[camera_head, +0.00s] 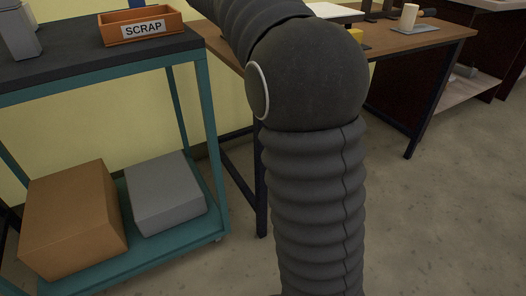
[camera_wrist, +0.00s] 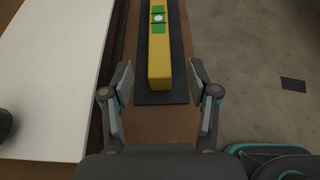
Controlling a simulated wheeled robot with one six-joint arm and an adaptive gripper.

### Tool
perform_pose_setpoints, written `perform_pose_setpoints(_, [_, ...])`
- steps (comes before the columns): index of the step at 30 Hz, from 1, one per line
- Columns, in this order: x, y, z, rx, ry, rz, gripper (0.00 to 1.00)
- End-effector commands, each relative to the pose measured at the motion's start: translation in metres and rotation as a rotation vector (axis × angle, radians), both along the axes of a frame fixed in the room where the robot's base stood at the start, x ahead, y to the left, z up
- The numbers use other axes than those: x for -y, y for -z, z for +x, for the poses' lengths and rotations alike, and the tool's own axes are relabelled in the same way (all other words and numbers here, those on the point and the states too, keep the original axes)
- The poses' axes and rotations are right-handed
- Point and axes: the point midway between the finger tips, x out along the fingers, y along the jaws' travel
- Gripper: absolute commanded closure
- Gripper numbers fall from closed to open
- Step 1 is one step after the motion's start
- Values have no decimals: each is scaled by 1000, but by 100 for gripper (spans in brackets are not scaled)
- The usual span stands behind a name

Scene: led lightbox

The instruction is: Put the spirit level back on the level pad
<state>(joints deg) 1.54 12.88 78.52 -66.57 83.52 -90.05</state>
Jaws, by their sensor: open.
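The spirit level (camera_wrist: 158,60) is a yellow bar with green vial windows and a white round spot between them. In the wrist view it lies lengthwise over the dark level pad (camera_wrist: 179,93) and appears to rest on it, its far end cut off. My gripper (camera_wrist: 160,66) is open and empty, with one finger on each side of the level's near end and a gap on both sides. In the head view my arm hides the gripper and most of this spot; a small yellow piece (camera_head: 355,34), probably the level, shows beside the arm.
A white panel (camera_wrist: 55,75) lies left of the level. The wooden bench's (camera_head: 425,38) edge is close on the right, with floor beyond. A pale cup (camera_head: 409,17) stands on a blue-grey mat. A teal cart with an orange SCRAP tray (camera_head: 143,27) stands at left.

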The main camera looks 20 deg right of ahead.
Motion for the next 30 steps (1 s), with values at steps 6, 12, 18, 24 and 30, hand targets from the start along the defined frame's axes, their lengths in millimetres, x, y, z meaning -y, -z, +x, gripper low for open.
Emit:
perform_pose_setpoints(6, [-24,25,-47,227,38,201,40])
perform_pose_setpoints(12, [-66,71,-112,525,176,502,40])
perform_pose_setpoints(18, [-115,120,-177,793,405,800,40])
perform_pose_setpoints(24, [-165,173,-240,1021,730,1079,40])
perform_pose_setpoints(30, [-202,214,-283,1165,1050,1268,40])
